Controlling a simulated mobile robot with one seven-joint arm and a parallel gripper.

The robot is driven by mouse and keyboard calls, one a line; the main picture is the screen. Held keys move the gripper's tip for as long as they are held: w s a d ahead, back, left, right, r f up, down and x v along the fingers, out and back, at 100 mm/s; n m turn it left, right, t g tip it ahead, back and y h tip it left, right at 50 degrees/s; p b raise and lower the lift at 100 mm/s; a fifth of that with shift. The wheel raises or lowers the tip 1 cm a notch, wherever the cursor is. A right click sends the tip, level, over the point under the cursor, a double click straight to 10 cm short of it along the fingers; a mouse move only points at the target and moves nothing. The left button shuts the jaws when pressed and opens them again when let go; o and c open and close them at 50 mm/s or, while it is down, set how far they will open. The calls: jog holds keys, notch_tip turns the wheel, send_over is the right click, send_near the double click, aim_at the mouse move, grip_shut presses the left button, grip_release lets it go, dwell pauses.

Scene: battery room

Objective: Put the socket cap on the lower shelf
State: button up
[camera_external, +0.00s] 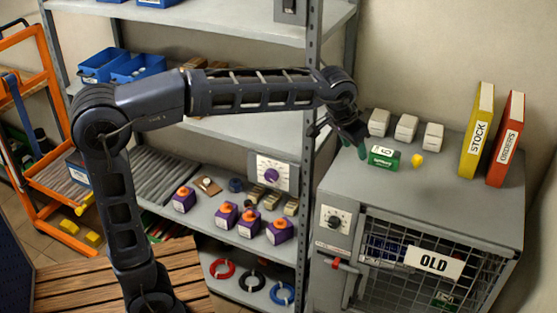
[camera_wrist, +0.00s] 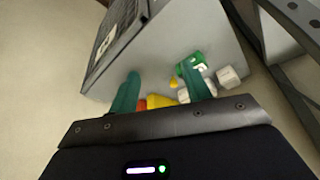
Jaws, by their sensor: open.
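A small yellow piece (camera_external: 416,160), which looks like the socket cap, sits on the grey cabinet top (camera_external: 450,215), right of a green box (camera_external: 384,157). It also shows in the wrist view (camera_wrist: 173,83), between my fingers in the picture. My gripper (camera_external: 353,149) is open and empty over the cabinet's left side, left of the green box; its green fingers also show in the wrist view (camera_wrist: 163,74). The shelf rack left of the cabinet has a shelf with purple-and-orange units (camera_external: 250,222) and a lower level with coloured rings (camera_external: 252,281).
Several pale blocks (camera_external: 406,128) stand behind the green box. Yellow (camera_external: 476,130) and red (camera_external: 506,140) binders stand upright at right. A rack post (camera_external: 310,110) rises beside my gripper. The cabinet top's front is clear. Blue bins (camera_external: 137,68) sit higher on the rack.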

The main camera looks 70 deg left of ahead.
jog(key=s+d+f, duration=0.1)
jog(key=s+f, duration=0.1)
jog(key=s, duration=0.8)
jog(key=s+d+f+m, duration=0.1)
jog(key=s+f, duration=0.1)
jog(key=s, duration=0.7)
jog(key=shift+s+d+h, duration=0.3)
jog(key=shift+s+d, duration=0.05)
jog(key=shift+o, duration=0.5)
jog(key=s+f, duration=0.5)
jog(key=s, duration=0.2)
jog(key=s+d+f+m, duration=0.1)
jog(key=s+f, duration=0.3)
jog(key=s, duration=0.4)
jog(key=shift+s+d+f+m+h, duration=0.3)
jog(key=shift+f, duration=0.1)
